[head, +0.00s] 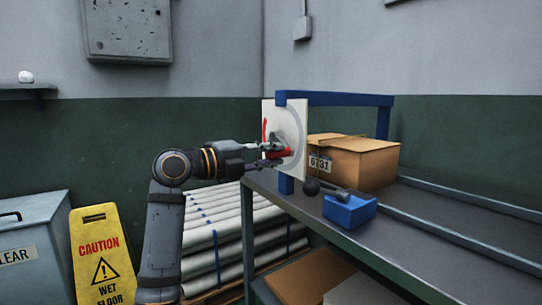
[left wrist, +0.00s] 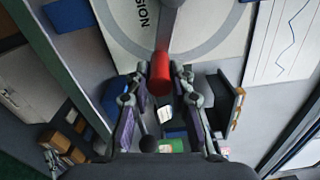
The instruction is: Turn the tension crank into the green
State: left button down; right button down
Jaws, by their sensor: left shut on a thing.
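The tension crank's red handle (head: 280,153) is in front of a white dial panel (head: 291,112) held in a blue frame (head: 335,99). My left gripper (head: 274,154) is at the panel, its fingers shut on the red handle. In the left wrist view the red handle (left wrist: 160,74) sits between the fingertips, and the grey crank arm (left wrist: 168,22) runs up from it. The panel (left wrist: 130,35) there shows a grey arc and part of a word ending "SION". A red mark (head: 265,130) shows at the panel's left edge. I see no green zone on the dial. My right gripper is not in view.
The frame stands on a grey bench (head: 400,222). White rolls (head: 225,235) and a yellow wet-floor sign (head: 98,255) stand left, below my arm.

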pick_arm(q)
jog(key=c, duration=1.2)
grip_release()
jog(key=shift+o, duration=0.2)
jog(key=v, duration=1.2)
